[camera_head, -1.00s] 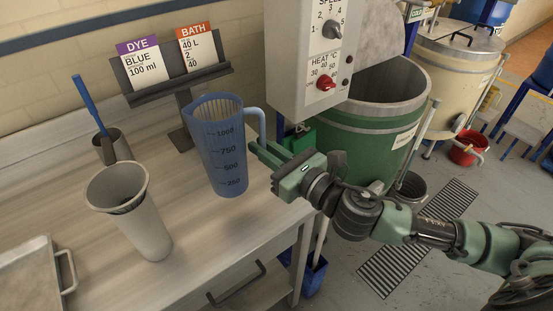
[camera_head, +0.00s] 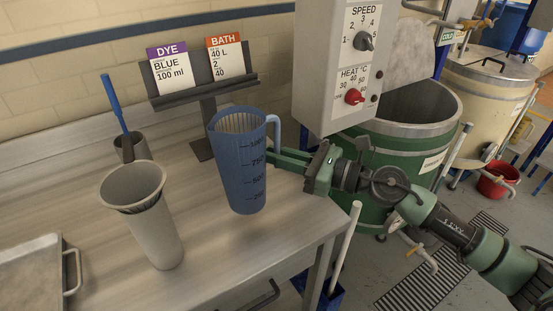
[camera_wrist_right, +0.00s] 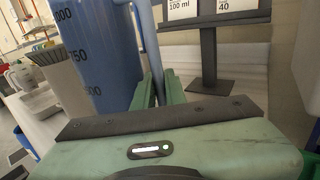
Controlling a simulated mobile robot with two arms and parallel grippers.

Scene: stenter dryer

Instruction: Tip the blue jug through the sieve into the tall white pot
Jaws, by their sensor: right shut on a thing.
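The blue jug (camera_head: 240,170), with measuring marks, is upright at the middle of the bench, to the right of the tall white pot (camera_head: 158,240). I cannot tell whether its base touches the bench. The sieve (camera_head: 133,184) sits in the pot's mouth, its dark mesh partly visible. My right gripper (camera_head: 272,155) comes from the right and is shut on the jug's handle. The right wrist view shows the green fingers (camera_wrist_right: 158,92) at the handle, with the jug (camera_wrist_right: 95,50) beside them. The jug's contents are hidden. My left gripper is out of view.
A sign stand (camera_head: 205,110) with dye and bath cards is behind the jug. A small cup (camera_head: 131,146) with a blue-handled tool stands behind the pot. A metal tray (camera_head: 32,275) lies front left. A control box (camera_head: 335,75) and green vat (camera_head: 400,150) are at right.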

